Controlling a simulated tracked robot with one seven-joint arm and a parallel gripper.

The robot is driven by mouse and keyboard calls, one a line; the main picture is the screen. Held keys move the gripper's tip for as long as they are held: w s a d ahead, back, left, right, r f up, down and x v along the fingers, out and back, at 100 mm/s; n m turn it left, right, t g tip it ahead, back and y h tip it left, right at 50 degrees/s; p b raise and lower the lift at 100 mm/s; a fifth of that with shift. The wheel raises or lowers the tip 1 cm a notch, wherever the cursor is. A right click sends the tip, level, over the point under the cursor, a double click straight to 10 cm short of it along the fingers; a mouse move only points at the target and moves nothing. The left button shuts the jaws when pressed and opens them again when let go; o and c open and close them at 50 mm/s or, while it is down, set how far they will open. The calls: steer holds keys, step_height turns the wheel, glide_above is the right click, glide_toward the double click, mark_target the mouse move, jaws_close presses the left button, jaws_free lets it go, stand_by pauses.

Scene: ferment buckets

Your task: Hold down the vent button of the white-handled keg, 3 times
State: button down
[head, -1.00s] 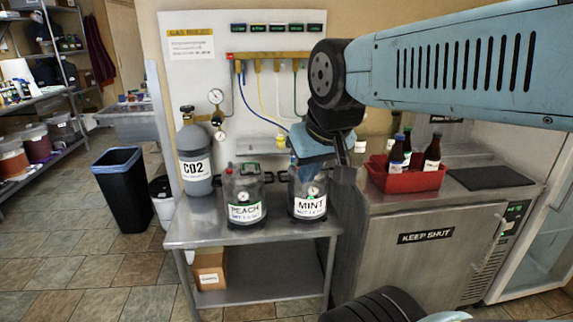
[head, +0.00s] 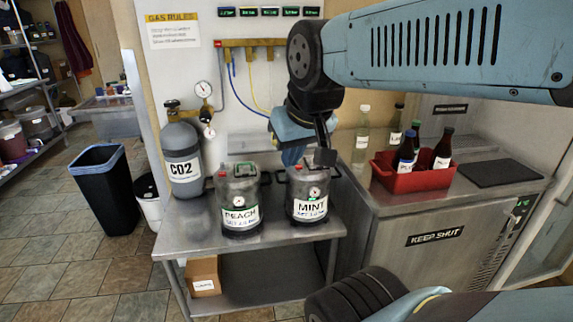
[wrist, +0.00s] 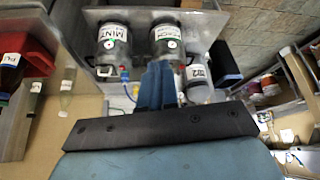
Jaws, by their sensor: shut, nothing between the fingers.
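Two dark kegs stand side by side on a steel table: the PEACH keg (head: 239,193) on the left and the MINT keg (head: 307,188) on the right. Each has a white label and a round gauge on its front. Red spots show on both lids.
A grey CO2 cylinder (head: 182,158) with gauges stands left of the kegs. Hoses hang from a wall manifold (head: 262,45) behind. A red crate (head: 410,176) of bottles sits on the right counter. The steel table (head: 262,232) is bare in front of the kegs.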

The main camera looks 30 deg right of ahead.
steer(key=w+d+m+h, duration=0.4)
steer(key=w+d, duration=0.2)
steer(key=w, duration=0.5)
steer(key=m+t+y, duration=0.2)
steer(key=m+t, duration=0.1)
steer(key=m, duration=0.4)
glide_above(300, 167)
step_height(300, 167, down, 13)
steer(key=shift+r, duration=0.2)
steer(key=shift+a+f, duration=0.1)
steer(key=shift+f, duration=0.05)
steer(key=shift+f, duration=4.25)
steer(key=shift+f, duration=0.15)
steer(key=shift+f, duration=0.2)
